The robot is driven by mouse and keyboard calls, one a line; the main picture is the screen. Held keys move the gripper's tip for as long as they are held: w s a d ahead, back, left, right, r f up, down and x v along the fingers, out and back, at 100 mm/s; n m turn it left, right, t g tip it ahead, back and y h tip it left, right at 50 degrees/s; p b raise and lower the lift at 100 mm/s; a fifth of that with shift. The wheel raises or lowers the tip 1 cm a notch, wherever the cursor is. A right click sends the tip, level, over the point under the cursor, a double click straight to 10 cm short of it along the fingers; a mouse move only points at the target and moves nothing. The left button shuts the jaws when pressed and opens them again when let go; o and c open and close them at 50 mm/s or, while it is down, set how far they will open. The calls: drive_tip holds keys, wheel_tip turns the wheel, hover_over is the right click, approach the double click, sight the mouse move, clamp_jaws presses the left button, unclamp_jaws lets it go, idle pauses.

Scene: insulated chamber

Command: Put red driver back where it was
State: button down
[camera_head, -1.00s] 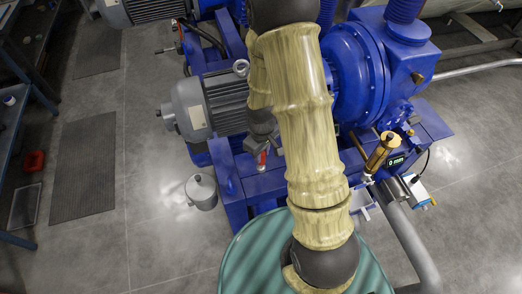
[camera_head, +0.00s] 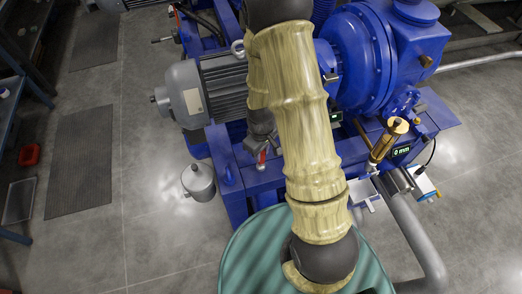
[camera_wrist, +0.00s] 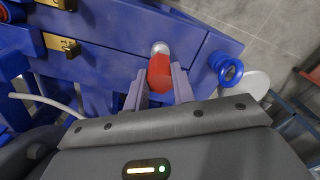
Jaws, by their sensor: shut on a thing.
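The red driver (camera_wrist: 160,72) is between the two grey fingers of my gripper (camera_wrist: 158,86) in the wrist view. Its red handle shows, with a pale metallic end at the top. My gripper is shut on it, above or close to the blue frame (camera_wrist: 112,68); I cannot tell whether the driver touches the frame. In the head view the red driver (camera_head: 262,156) is a small red spot below my gripper (camera_head: 262,146), over the left part of the blue frame. My arm hides much of the middle of that frame.
A grey motor (camera_head: 215,88) and a blue pump (camera_head: 372,50) stand behind. A gauge reading 0 mm (camera_head: 402,151) and a brass cylinder (camera_head: 385,142) are at right. A grey pot (camera_head: 198,183) stands on the open floor at left. A green round top (camera_head: 250,262) is in front.

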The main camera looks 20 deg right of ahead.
drive_tip(key=shift+f+b, duration=0.5)
drive_tip(key=shift+f, duration=0.15)
idle(0.5)
drive_tip(key=c, duration=1.1)
unclamp_jaws()
wheel_tip(320, 180, up, 18)
drive_tip(key=b, duration=0.2)
drive_tip(key=shift+f, duration=0.25)
drive_tip(key=s+m+t, duration=0.2)
drive_tip(key=s+m, duration=0.4)
drive_tip(key=s, duration=0.1)
drive_tip(key=shift+s+f+t, duration=0.3)
